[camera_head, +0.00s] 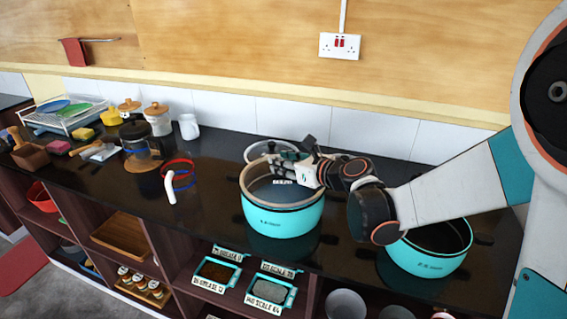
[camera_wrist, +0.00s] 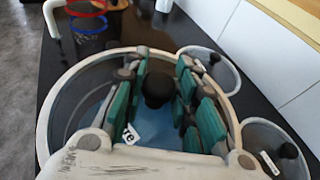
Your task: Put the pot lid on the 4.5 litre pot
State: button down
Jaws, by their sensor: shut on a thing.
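A turquoise pot (camera_head: 283,222) stands on the dark counter at the centre of the head view. A glass lid with a beige rim (camera_head: 246,190) lies over its mouth; whether it rests fully on the pot or is just above it I cannot tell. My gripper (camera_head: 302,170) is above the lid. In the wrist view my gripper (camera_wrist: 158,95) is shut on the lid's black knob (camera_wrist: 157,86), and the lid's rim (camera_wrist: 45,120) surrounds the fingers. A second turquoise pot (camera_head: 428,264) stands open to the right, partly behind my arm. The pot labels are too small to read.
Another glass lid (camera_head: 254,150) lies behind the centre pot; the wrist view shows a further lid (camera_wrist: 262,128) at lower right. Red and blue rings hang on a white stand (camera_head: 170,188) to the left. A French press (camera_head: 139,145) stands farther left. The tiled wall is behind.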

jog(key=shift+f+b, duration=0.4)
jog(key=shift+f, duration=0.1)
jog(key=c, duration=1.2)
grip_release()
jog(key=shift+s, duration=0.1)
